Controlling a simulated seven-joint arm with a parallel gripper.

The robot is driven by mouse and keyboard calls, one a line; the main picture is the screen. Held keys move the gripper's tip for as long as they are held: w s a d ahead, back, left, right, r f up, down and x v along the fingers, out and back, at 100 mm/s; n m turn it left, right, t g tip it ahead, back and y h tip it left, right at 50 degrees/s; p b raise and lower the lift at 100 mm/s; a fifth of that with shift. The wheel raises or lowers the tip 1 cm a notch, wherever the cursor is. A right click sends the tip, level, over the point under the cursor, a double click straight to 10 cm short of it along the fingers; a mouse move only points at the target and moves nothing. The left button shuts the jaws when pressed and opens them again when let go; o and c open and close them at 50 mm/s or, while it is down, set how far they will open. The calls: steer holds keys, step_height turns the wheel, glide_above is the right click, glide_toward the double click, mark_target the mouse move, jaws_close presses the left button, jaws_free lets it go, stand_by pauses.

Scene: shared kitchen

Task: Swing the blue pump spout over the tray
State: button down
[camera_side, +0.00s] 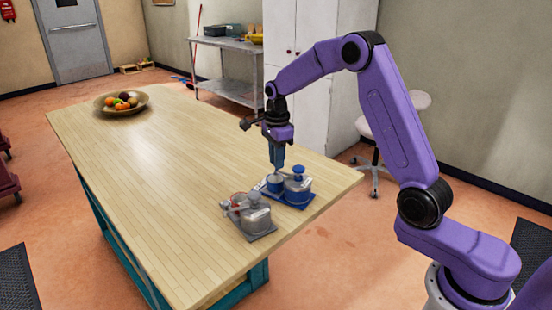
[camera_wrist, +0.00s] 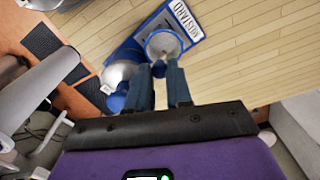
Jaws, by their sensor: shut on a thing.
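The blue pump (camera_side: 298,188) stands near the table's right end in the side view. It has a silver body, a blue knob (camera_side: 298,170) and a blue base. In the wrist view its silver body (camera_wrist: 117,76) is left of my fingers. A round blue-rimmed cup (camera_side: 274,184) is beside the body; it also shows in the wrist view (camera_wrist: 163,42). My gripper (camera_side: 277,164) points down just above this cup, its fingers (camera_wrist: 161,72) closed on a small blue piece, apparently the spout, mostly hidden. A blue tray (camera_wrist: 205,10) marked "MUSTARD" lies under the cup.
A similar grey pump (camera_side: 257,218) with a grey base stands close by, nearer the camera, with a reddish cup beside it. A fruit bowl (camera_side: 121,104) sits at the table's far end. The wooden tabletop (camera_side: 165,155) between is clear. The table's edge is close behind the blue pump.

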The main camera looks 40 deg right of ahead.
stand_by(0.3)
steer(key=c, duration=1)
jaws_free()
step_height(320, 180, up, 18)
steer(key=shift+f, duration=0.25)
steer(key=s+a+f+n, duration=0.4)
steer(key=s+a+n, duration=0.8)
steer(key=s+n, duration=0.3)
steer(key=s+d+f+n, duration=0.1)
steer(key=s+f+n, duration=0.2)
steer(key=s+n, duration=0.3)
steer(key=s+d+f+n, duration=0.1)
steer(key=s+f+n, duration=0.1)
steer(key=s+n, duration=0.4)
steer(key=s+d+f+n, duration=0.1)
steer(key=s+f+n, duration=0.2)
steer(key=s+n, duration=0.4)
steer(key=shift+s+d+f, duration=0.1)
steer(key=shift+s+f, duration=0.05)
steer(key=shift+s, duration=0.95)
steer(key=shift+s+d+f, duration=0.1)
steer(key=shift+s+f, duration=0.05)
steer(key=shift+s, duration=0.95)
